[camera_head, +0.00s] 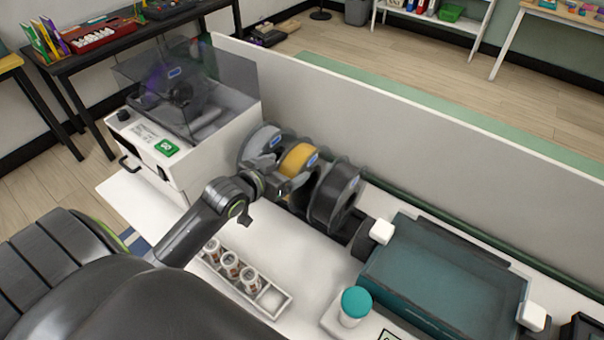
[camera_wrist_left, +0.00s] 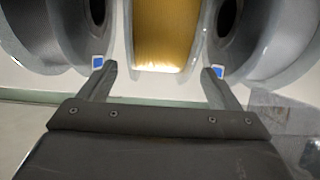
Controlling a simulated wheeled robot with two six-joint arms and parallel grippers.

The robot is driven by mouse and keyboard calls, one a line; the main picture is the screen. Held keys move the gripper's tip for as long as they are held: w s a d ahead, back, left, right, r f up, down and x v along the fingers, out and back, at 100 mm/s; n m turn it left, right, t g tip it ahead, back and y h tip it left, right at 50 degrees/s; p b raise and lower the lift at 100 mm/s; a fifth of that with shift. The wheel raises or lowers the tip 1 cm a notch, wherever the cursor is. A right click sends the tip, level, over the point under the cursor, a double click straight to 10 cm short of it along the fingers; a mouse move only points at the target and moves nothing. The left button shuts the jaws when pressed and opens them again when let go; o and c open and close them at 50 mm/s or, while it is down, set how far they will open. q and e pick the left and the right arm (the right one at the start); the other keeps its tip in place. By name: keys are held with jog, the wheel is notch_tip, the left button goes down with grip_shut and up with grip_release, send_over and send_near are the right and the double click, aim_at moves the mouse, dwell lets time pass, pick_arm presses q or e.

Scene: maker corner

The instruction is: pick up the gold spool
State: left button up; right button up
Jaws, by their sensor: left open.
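The gold spool (camera_head: 298,158) stands upright in a row of spools on the white bench, between a grey spool and a dark spool. In the left wrist view its gold winding (camera_wrist_left: 165,35) fills the top middle, between pale flanges. My left gripper (camera_head: 275,187) is right in front of it. In the left wrist view the two fingers of my left gripper (camera_wrist_left: 158,72) are apart, one on each side of the gold spool, with nothing held. I cannot tell whether the fingertips touch the flanges. My right gripper is not in view.
A grey spool (camera_head: 257,143) stands left of the gold one and a dark spool (camera_head: 335,192) right of it. A white machine (camera_head: 150,145) with a clear lid is at the left. A rack of small jars (camera_head: 238,272) and a teal-capped bottle (camera_head: 355,303) stand in front.

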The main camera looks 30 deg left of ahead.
aim_at(297, 160)
pick_arm(q)
jog(key=shift+p+x, duration=0.55)
jog(key=shift+x, duration=2.2)
jog(key=shift+r, duration=0.1)
grip_shut()
jog(key=shift+w+r, duration=0.1)
jog(key=shift+r, duration=0.15)
